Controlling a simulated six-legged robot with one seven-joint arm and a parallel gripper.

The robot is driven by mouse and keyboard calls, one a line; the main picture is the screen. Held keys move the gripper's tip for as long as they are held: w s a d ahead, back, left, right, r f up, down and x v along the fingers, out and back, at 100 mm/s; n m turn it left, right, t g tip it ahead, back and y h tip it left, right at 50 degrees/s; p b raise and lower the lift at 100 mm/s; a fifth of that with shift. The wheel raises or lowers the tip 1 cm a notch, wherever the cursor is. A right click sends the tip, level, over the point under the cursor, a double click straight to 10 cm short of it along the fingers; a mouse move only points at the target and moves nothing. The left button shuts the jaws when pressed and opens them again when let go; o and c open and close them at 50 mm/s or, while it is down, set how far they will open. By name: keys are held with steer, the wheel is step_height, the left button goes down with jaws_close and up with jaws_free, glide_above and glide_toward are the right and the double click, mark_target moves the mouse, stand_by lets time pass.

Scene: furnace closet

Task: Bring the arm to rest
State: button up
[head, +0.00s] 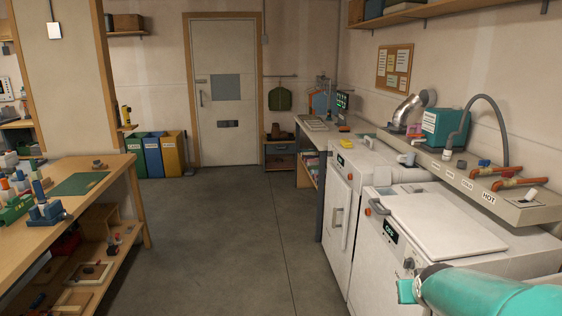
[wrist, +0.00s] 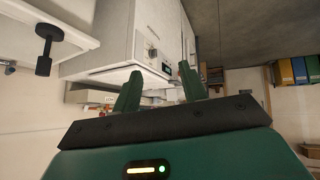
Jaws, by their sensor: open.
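My arm (head: 485,292) is teal and reaches in from the lower right corner of the head view, in front of the white machines. In the wrist view my gripper (wrist: 160,88) shows two dark green fingers set apart, with nothing between them. The wrist picture looks upside down, with the floor at the top right. The gripper's fingers cannot be made out in the head view.
A white machine with a lid (head: 445,222) and another white machine (head: 350,185) stand along the right wall. A wooden workbench (head: 105,170) with tools is at left. Grey floor (head: 235,235) lies clear between them, up to a closed door (head: 223,130).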

steer(key=s+a+r+n+g+y, duration=0.1)
steer(key=s+a+r, duration=0.2)
steer(key=s+a, duration=0.5)
steer(key=s+a+r+g+y, duration=0.1)
steer(key=s+a+r+y, duration=0.1)
steer(key=s+a, duration=0.7)
steer(key=shift+s+r+n, duration=0.4)
steer(key=shift+s+r, duration=0.1)
steer(key=shift+s, duration=0.45)
steer(key=shift+w, duration=0.1)
steer(key=shift+c, duration=0.6)
